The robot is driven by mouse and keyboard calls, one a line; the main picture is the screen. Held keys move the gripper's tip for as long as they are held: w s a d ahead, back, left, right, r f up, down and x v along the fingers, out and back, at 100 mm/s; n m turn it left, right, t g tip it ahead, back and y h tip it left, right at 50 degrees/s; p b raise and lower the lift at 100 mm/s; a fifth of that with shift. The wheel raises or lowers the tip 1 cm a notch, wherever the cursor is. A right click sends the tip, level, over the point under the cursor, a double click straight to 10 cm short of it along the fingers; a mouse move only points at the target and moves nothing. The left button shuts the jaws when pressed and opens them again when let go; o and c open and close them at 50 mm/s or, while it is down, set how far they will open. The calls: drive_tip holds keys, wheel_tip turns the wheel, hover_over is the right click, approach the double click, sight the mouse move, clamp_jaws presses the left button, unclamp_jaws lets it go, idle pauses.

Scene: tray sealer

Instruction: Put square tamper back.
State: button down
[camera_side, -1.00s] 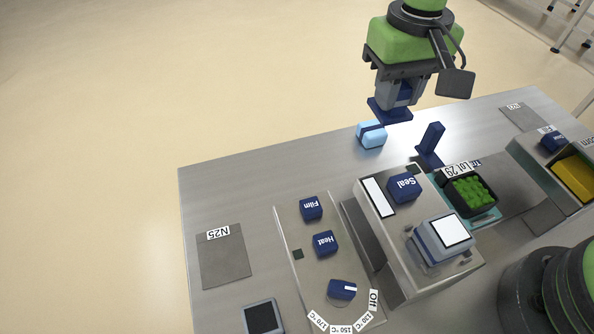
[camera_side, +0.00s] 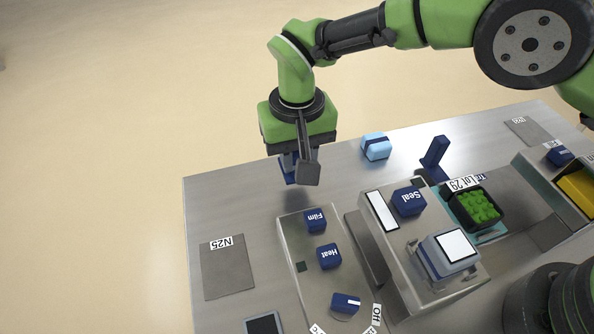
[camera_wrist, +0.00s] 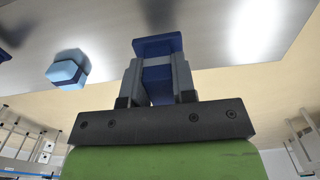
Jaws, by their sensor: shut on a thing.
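In the side view the wrist hides most of the tamper. It appears clear of the table, though its exact height is hard to tell.
A light blue block with a dark band (camera_side: 376,147) and a dark blue post (camera_side: 435,155) stand at the back. The button panel (camera_side: 291,247) and sealer (camera_side: 397,237) lie in front. A grey N25 pad (camera_side: 228,272) is at left; the back left table is bare.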

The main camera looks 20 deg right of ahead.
drive_tip(key=shift+f, duration=2.1)
drive_tip(key=shift+f, duration=0.1)
drive_tip(key=c, duration=0.9)
unclamp_jaws()
wheel_tip(320, 180, up, 12)
drive_tip(key=shift+r, duration=0.1)
